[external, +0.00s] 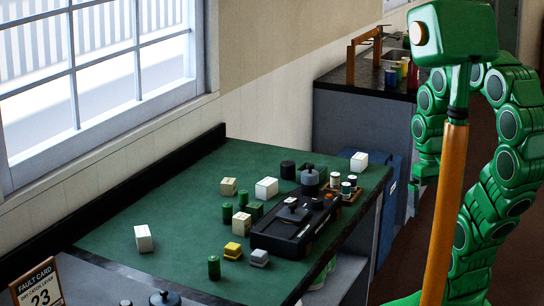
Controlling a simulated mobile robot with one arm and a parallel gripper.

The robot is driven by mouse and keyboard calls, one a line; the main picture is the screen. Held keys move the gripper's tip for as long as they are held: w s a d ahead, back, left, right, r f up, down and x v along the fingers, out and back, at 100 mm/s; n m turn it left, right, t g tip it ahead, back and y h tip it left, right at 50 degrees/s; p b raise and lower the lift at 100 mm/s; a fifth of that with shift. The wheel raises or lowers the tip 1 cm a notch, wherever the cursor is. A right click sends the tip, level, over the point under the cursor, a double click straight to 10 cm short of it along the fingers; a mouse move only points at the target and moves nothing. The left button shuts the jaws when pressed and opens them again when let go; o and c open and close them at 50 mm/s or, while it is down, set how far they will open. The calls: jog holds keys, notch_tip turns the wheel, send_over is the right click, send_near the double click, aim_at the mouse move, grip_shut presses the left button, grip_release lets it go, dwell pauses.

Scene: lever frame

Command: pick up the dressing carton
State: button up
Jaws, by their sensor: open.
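Several small cartons stand on the green-topped table (185,190): a white carton (144,239) at the left, a white carton (266,188) near the middle, a cream carton (242,224) in front of it, a cream carton (228,186) behind and a white carton (359,162) at the far right corner. I cannot tell which one is the dressing carton; no label is readable. My gripper (415,200) hangs below my green arm, right of the table and apart from every carton. It is open, with nothing visible in it.
A black device (290,232) with levers sits at the table's right edge. Green cylinders (214,267), a yellow block (233,250) and a grey block (259,258) stand around it. A small rack (345,189) holds jars. The table's left half is mostly clear.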

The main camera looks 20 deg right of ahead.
aim_at(365, 158)
dwell(0.4)
